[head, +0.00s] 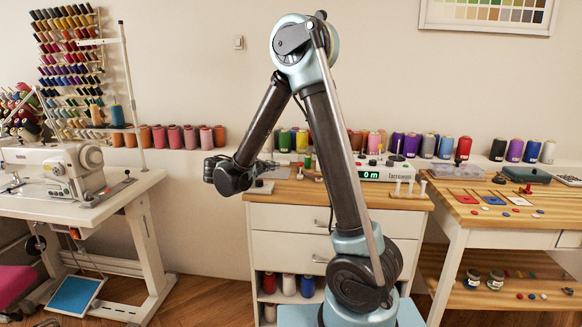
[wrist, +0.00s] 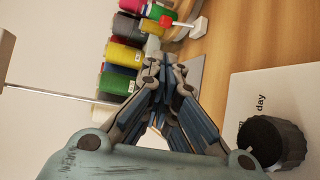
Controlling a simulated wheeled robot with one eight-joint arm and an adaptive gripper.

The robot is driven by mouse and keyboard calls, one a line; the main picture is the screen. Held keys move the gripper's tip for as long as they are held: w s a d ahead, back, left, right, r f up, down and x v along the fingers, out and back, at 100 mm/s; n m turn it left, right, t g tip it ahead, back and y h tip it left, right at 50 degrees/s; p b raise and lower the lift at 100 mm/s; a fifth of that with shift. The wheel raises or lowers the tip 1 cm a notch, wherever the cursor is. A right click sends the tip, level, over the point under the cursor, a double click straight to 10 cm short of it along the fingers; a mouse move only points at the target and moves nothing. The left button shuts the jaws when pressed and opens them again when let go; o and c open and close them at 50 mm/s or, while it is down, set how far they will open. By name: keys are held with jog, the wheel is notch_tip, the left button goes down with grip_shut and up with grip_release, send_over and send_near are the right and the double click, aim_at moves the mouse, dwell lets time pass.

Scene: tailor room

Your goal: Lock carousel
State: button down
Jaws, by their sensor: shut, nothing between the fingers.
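No part in view is plainly marked as the carousel, and my arm hides some of the cabinet top. My gripper (wrist: 165,75) shows in the wrist view with its fingers together and empty. In the head view its dark body is low over the left end of the wooden cabinet top (head: 345,199). A small red-topped piece (wrist: 166,22) and a white block (wrist: 198,27) lie beyond the fingertips in the wrist view, apart from them. A winding device with a green "0 m" display (head: 371,174) stands on the cabinet's right side.
A white box (wrist: 262,95) with a dark ribbed knob (wrist: 272,143) is close on the gripper's right in the wrist view. Several thread spools (wrist: 122,54) stand on the left. A sewing machine (head: 60,168) and a worktable (head: 510,212) flank the cabinet.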

jog(key=x, duration=1.1)
jog(key=shift+w+d, duration=0.15)
jog(key=shift+s+a+r, duration=0.1)
jog(key=shift+s+r, duration=0.1)
jog(key=shift+s, duration=0.4)
jog(key=shift+s+a+r, duration=0.1)
jog(key=shift+s+r, duration=0.1)
jog(key=shift+s, duration=0.4)
dwell(1.4)
dwell(0.4)
jog(key=v, duration=1.2)
